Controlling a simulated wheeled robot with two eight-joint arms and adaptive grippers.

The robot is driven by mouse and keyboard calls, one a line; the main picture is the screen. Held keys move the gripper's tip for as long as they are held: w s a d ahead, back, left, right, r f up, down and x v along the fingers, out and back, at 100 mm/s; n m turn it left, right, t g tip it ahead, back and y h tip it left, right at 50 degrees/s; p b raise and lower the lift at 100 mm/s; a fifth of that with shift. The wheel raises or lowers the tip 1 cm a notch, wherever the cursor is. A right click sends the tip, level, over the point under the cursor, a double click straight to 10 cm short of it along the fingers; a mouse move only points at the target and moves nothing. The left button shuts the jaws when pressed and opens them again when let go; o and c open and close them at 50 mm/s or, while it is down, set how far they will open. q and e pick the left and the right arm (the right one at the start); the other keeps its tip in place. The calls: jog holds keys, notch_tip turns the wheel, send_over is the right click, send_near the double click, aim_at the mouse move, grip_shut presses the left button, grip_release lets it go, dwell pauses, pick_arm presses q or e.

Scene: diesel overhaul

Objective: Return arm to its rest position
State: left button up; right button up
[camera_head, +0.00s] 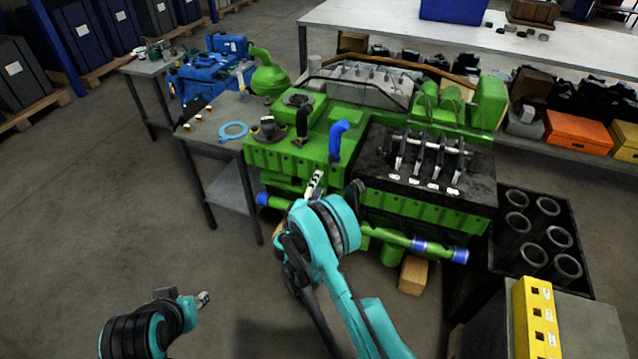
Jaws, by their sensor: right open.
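My right arm (343,278), teal and black, reaches up from the bottom centre. Its gripper (315,184) is open and appears empty in front of the green engine (290,155). Its wrist hides part of the engine's front side. I cannot tell how near the fingers are to the engine. My left arm (150,330) shows at the bottom left, over bare floor. Its gripper (203,299) is small in the picture and apart from the engine, and I cannot tell its jaw state.
A small table (212,128) with a light blue ring (233,131) stands left of the engine. A black crate with several grey cylinders (558,239) and a yellow block (535,318) are at the right. A long workbench (400,25) stands behind. Floor at the left is clear.

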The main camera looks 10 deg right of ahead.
dwell(0.3)
jog(key=s+d+r+m+g+y, duration=0.3)
jog(key=s+d+r+m+g, duration=0.3)
jog(key=s+r, duration=0.55)
jog(key=s+a+m+g+y, duration=0.1)
jog(key=s+a+m+y, duration=0.1)
jog(key=s, duration=1.1)
jog(key=s+a+m+y, duration=0.3)
jog(key=s+y, duration=0.2)
jog(key=s, duration=0.7)
jog(key=shift+s+a+r+g, duration=0.2)
jog(key=shift+s+a+g, duration=0.1)
jog(key=shift+s+g, duration=0.1)
